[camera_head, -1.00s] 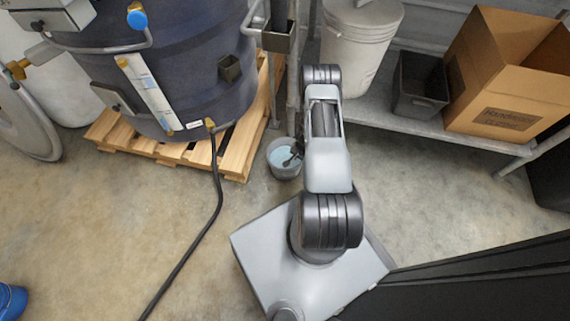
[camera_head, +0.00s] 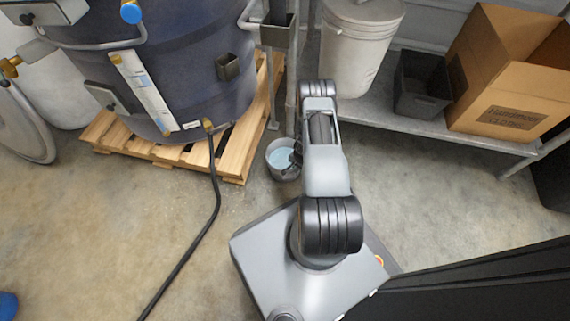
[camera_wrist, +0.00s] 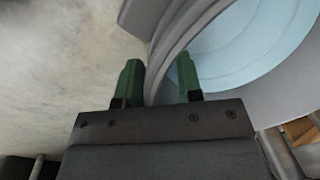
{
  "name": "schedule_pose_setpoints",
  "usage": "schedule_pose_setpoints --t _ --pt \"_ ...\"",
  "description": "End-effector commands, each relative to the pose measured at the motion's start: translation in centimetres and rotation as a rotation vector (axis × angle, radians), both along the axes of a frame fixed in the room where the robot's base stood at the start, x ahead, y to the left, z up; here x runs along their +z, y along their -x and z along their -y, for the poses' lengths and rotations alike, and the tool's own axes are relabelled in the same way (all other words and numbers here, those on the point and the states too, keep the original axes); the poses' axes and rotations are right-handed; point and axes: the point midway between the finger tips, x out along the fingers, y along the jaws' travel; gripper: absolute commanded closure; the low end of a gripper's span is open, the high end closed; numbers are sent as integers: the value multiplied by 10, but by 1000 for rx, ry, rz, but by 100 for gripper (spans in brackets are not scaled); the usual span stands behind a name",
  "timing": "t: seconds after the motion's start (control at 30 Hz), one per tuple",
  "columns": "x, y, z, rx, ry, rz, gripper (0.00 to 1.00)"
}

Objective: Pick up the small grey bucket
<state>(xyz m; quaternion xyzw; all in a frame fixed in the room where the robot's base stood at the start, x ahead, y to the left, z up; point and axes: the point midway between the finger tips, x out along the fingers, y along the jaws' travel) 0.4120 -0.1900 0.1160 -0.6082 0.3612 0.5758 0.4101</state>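The small grey bucket (camera_head: 281,174) stands on the concrete floor beside the pallet's right corner, with a pale blue inside. In the wrist view its curved grey wall and rim (camera_wrist: 168,52) fill the upper middle and right. My gripper (camera_wrist: 158,82) has two green fingers that stand apart, one on each side of the bucket's wall. The right finger is on the inner side, the left on the outer side. I cannot tell whether either finger touches the wall. In the head view my gripper (camera_head: 296,154) is at the bucket's right rim, partly hidden by my arm.
A wooden pallet (camera_head: 232,165) bears a large dark blue tank (camera_head: 185,80). A black hose (camera_head: 205,220) runs across the floor. A metal shelf (camera_head: 430,128) at right holds a white bucket (camera_head: 355,50), a dark bin (camera_head: 420,85) and a cardboard box (camera_head: 510,95).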

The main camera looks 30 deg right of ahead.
Motion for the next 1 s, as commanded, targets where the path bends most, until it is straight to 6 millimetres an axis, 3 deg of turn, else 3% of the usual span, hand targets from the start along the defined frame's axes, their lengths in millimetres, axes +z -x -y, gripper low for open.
schedule_pose_setpoints --t 0.33,1.0 --pt "0 0 0 0 0 0 100" --pt "4 -2 1 0 2 4 100"
